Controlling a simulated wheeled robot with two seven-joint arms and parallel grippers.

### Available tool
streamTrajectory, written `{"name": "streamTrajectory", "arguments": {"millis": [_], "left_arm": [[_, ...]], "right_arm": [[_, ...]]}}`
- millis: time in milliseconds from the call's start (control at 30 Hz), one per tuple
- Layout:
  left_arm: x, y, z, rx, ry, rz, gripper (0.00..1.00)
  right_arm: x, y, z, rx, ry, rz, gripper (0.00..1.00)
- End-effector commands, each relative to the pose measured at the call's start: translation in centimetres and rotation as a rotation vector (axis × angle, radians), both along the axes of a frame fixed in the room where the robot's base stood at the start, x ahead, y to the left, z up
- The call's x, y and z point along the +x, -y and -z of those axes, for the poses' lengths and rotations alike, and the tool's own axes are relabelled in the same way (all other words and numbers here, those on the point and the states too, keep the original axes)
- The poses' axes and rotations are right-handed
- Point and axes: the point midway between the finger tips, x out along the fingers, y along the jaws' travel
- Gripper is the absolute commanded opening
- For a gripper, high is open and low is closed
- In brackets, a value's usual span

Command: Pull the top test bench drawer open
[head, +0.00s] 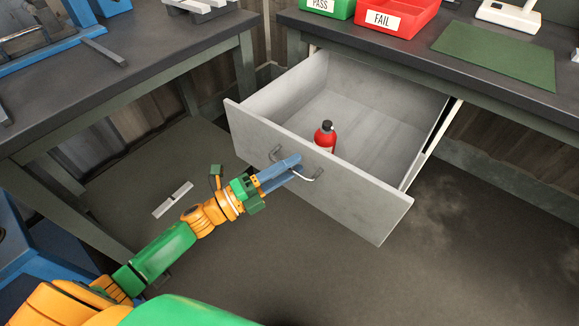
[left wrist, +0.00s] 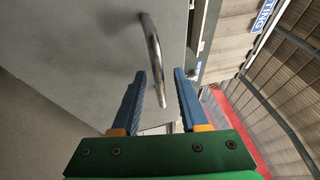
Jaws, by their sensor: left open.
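The grey top drawer (head: 385,120) of the test bench (head: 470,95) stands pulled far out in the head view, with its inside showing. A curved metal handle (head: 312,176) is on its front panel (head: 375,212). My left gripper (head: 296,160) is at the handle, its blue fingers pointing toward the drawer front. In the left wrist view the handle (left wrist: 153,50) runs between the two open fingers (left wrist: 166,85); I cannot tell whether either finger touches it. My right gripper is not in view.
A red bottle (head: 325,138) with a black cap stands inside the drawer. A green PASS bin (head: 328,8) and a red FAIL bin (head: 390,18) sit on the bench top. Another bench (head: 130,75) stands at left. The floor (head: 470,250) at right is clear.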

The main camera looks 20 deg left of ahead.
Motion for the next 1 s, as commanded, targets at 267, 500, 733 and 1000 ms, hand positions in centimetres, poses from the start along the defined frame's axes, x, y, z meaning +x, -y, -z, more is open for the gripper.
{"name": "streamTrajectory", "arguments": {"millis": [267,500,733,1000], "left_arm": [[-1.5,-1.4,0.7,0.003,-0.005,-0.001,0.43],[-4.7,-4.4,1.3,0.000,-0.004,-0.001,0.43],[-5.2,-4.8,1.3,0.000,0.000,0.000,0.43],[-5.0,-5.0,1.6,-0.006,-0.015,-0.011,0.43]], "right_arm": [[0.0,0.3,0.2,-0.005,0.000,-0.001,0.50],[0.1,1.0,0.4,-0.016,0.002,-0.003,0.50],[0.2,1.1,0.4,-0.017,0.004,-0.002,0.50],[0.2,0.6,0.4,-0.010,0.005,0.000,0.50]]}}
